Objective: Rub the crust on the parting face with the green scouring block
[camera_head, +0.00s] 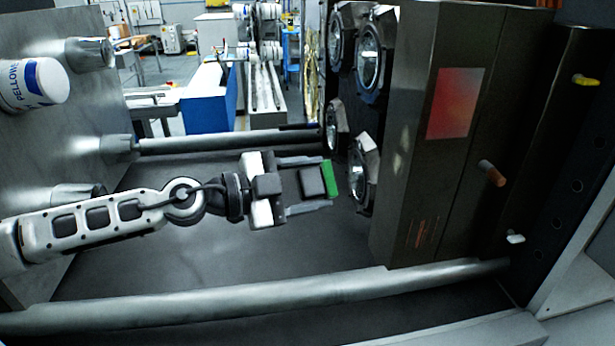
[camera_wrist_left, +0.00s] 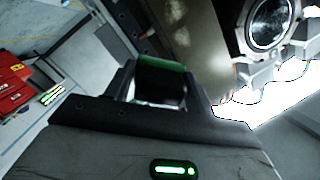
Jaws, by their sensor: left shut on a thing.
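The scouring block (camera_head: 311,183), a dark body with a green face (camera_head: 329,179), is between the fingers of my left gripper (camera_head: 308,184). The gripper is shut on it, with the green face pointing right toward the mould half. In the left wrist view the block (camera_wrist_left: 160,82) sits between the fingers, its green edge on the far side. The mould's parting face carries round metal inserts (camera_head: 368,58) and is seen very obliquely. A small gap shows between the green face and the lower insert (camera_head: 361,175). I cannot make out the crust clearly. My right gripper is not in view.
A metal guide bar (camera_head: 230,142) runs behind my gripper and another (camera_head: 260,297) in front. A steel plate (camera_head: 40,140) with a white PELLOWE canister (camera_head: 32,84) stands at left. The dark mould block (camera_head: 450,50) at right has a reddish label (camera_head: 455,103).

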